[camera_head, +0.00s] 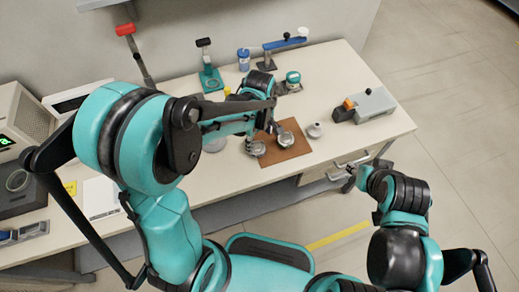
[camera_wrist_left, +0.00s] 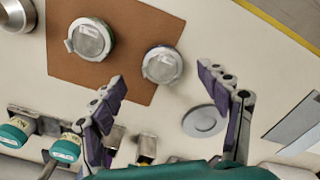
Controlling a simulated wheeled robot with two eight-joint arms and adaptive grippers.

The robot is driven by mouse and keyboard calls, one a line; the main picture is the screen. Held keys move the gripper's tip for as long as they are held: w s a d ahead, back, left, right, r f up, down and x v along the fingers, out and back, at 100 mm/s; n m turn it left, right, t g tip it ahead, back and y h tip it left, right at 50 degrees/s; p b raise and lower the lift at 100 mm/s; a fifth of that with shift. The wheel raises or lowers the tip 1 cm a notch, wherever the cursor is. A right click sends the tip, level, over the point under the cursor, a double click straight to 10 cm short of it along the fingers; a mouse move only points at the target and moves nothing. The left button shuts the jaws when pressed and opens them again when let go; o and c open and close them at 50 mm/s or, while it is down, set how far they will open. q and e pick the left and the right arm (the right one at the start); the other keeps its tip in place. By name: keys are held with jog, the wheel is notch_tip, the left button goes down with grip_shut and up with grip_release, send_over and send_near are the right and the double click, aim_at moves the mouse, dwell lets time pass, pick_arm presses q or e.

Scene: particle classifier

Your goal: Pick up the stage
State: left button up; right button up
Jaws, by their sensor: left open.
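Two round metal pieces with clear tops rest on a brown mat (camera_head: 290,152): one (camera_head: 284,138) towards the right and one (camera_head: 255,147) at the left edge. A flat grey disc (camera_wrist_left: 205,120) lies on the table beside the mat. I cannot tell which of these is the stage.
Another small round piece (camera_head: 315,130) sits right of the mat. A grey device with an orange part (camera_head: 365,106) stands at the table's right. A teal stand (camera_head: 211,78), a blue-lidded jar (camera_head: 244,60) and a blue-armed tool (camera_head: 285,42) stand at the back.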

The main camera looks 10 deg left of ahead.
aim_at(257, 147)
pick_arm(q)
jog(key=f+b, duration=0.1)
jog(key=f, duration=0.2)
jog(key=a+f+b, duration=0.1)
jog(key=f, duration=0.1)
jog(key=shift+w+f+b, duration=0.1)
jog(key=shift+f+b, duration=0.25)
jog(key=shift+r, duration=0.1)
jog(key=shift+c, duration=0.2)
jog(key=c, duration=1.3)
